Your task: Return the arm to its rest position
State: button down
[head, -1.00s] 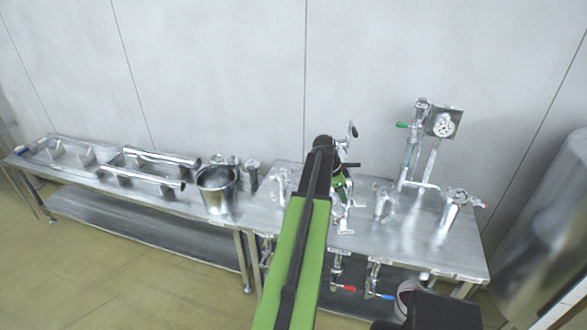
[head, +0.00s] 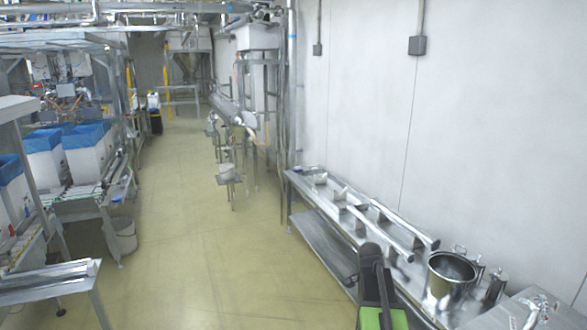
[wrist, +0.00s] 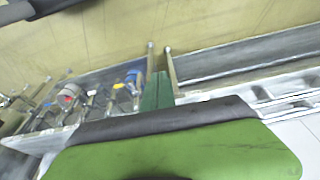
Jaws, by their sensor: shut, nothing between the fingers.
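My gripper (wrist: 157,92) shows in the wrist view as narrow dark green fingers. They are closed together with nothing held between them, beyond a broad green and black part of my own arm. In the head view my arm (head: 373,285) is at the bottom edge, right of centre, with a black upper link and a green patch. My gripper cannot be made out there. The arm is in front of the metal bench (head: 326,240) in the picture.
A steel pot (head: 452,272) and long metal tubes stand on the bench along the right wall. Open yellowish floor (head: 205,260) runs down the middle. White bins with blue liners (head: 88,155) stand on the left. A metal table (head: 50,282) is at lower left.

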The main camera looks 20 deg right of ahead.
jog(key=w+a+f+n+b, duration=0.1)
jog(key=a+f+n, duration=0.1)
jog(key=a, duration=0.5)
jog(key=w+a+f+n+y+b, duration=0.1)
jog(key=w+a+n, duration=0.1)
jog(key=a, duration=0.6)
jog(key=w+a+f+n+b, duration=0.1)
jog(key=a+f+n, duration=0.15)
jog(key=a, duration=0.45)
jog(key=s+a+n+y, duration=0.1)
jog(key=s+a+n, duration=0.2)
jog(key=a+n, duration=0.3)
jog(key=s+a+n+y+b, duration=0.1)
jog(key=s+a+n, duration=0.2)
jog(key=a, duration=0.6)
jog(key=n, duration=0.2)
jog(key=shift+s+f+n, duration=0.15)
jog(key=shift+f+n, duration=0.2)
jog(key=shift+f, duration=0.05)
jog(key=shift+d, duration=0.1)
